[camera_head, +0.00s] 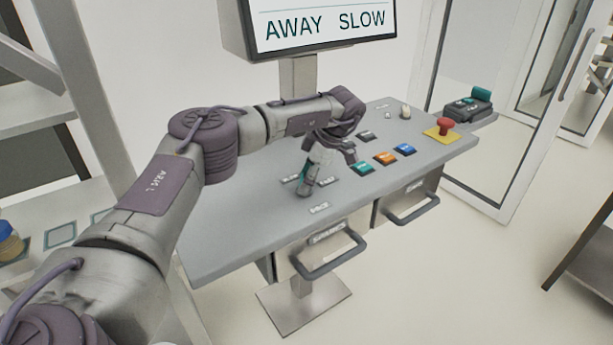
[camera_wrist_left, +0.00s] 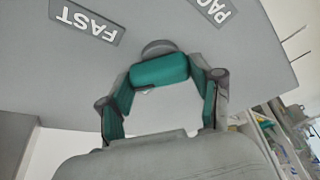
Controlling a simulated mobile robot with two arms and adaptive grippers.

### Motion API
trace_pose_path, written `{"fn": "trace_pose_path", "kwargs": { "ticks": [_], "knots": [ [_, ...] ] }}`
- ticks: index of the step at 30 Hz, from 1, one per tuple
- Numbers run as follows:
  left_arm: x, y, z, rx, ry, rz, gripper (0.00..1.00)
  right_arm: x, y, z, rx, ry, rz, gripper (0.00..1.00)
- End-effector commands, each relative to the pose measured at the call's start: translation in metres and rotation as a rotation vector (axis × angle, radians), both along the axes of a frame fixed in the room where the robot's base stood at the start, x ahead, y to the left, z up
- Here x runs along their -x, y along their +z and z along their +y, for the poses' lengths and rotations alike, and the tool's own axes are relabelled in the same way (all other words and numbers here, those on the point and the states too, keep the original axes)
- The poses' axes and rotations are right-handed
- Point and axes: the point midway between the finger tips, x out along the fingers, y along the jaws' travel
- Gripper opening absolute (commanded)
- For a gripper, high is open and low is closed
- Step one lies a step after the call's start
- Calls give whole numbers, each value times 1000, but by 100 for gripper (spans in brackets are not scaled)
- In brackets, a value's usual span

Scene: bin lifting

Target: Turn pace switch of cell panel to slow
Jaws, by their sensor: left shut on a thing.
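The grey cell panel (camera_head: 235,225) stretches across the head view. My left gripper (camera_head: 305,190) reaches down to its front part, between small labels, and hides most of the pace switch there. In the left wrist view, the rounded grey top of the pace switch (camera_wrist_left: 158,46) shows just beyond the teal finger pads of my left gripper (camera_wrist_left: 160,72), which is shut on it. The switch's pointing direction is hidden. The screen (camera_head: 325,25) above reads AWAY SLOW. My right gripper is not in view.
Green, orange and blue buttons (camera_head: 405,149) lie right of my left gripper. A red emergency button (camera_head: 445,125) on a yellow base sits at the panel's right end. Drawers with grey handles (camera_head: 330,252) hang under the front edge. A glass door (camera_head: 565,70) stands at right.

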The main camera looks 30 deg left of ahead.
Motion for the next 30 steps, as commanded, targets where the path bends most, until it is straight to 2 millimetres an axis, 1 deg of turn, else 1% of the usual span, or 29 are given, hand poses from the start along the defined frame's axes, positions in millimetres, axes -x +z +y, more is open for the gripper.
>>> {"fn": "trace_pose_path", "kwargs": {
  "ticks": [6, 15, 24, 30],
  "knots": [
    [-1, 0, 1, 0, 207, 1, 30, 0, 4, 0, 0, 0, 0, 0],
    [0, -1, 2, -1, 460, 1, 30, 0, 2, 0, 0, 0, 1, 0],
    [0, -1, 4, 0, 624, 0, 30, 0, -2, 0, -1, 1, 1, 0],
    [0, -1, 4, 0, 670, 0, 30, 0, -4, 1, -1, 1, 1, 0]
  ]
}}
